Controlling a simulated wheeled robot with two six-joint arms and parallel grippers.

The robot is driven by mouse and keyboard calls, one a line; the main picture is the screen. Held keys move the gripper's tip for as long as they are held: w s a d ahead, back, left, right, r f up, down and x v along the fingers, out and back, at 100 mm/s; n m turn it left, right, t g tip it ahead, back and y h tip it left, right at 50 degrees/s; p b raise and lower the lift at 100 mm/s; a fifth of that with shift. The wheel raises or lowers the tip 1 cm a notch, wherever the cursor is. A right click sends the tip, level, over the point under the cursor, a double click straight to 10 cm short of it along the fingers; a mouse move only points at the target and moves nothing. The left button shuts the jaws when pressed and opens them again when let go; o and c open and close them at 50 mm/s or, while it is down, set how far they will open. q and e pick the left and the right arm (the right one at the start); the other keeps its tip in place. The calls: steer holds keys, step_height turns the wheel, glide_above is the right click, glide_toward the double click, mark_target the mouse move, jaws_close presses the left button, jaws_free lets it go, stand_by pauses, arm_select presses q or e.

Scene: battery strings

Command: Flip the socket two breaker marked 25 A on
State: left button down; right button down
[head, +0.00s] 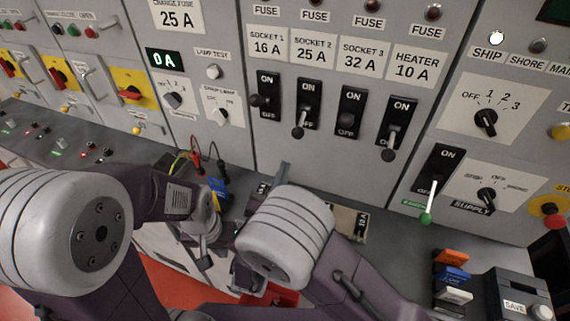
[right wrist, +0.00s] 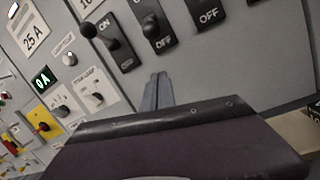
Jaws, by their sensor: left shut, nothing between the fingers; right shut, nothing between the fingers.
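The socket two breaker (head: 308,96), under the "SOCKET 2 25 A" label (head: 308,54), is a black plate marked ON at the top and OFF below. Its lever (head: 298,131) hangs down over the OFF mark. In the right wrist view this breaker (right wrist: 158,18) is the middle one, its dark knob pointing at the camera. My right gripper (head: 284,171) is shut and empty, below the breaker row and apart from the lever; its fingers (right wrist: 158,90) also show in the right wrist view. My left gripper (head: 204,262) is shut and empty, lower left over the console front.
The socket 1 breaker (head: 269,90) and socket 3 breaker (head: 351,104) flank it closely, with the heater breaker (head: 399,115) further right. Red and yellow leads (head: 190,158) lie by the panel's foot. A green-tipped supply lever (head: 427,217) sticks out at right.

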steer(key=w+d+r+p, duration=0.2)
steer(key=w+r+p, duration=0.1)
steer(key=w+r, duration=0.1)
steer(key=shift+w+r, duration=0.35)
steer(key=shift+w, duration=0.2)
steer(key=shift+d, duration=0.1)
steer(key=m+g+y+p, duration=0.1)
steer(key=g+y+p, duration=0.2)
steer(key=g+p, duration=1.3)
glide_toward(300, 126)
step_height(300, 126, down, 5)
steer(key=a+t+p, duration=0.1)
steer(key=t+p, duration=0.4)
steer(key=shift+s+r+p, duration=0.25)
steer(key=shift+r+p, duration=0.05)
steer(key=shift+p, duration=0.1)
steer(key=shift+w+a+r, duration=0.15)
steer(key=shift+r, duration=0.05)
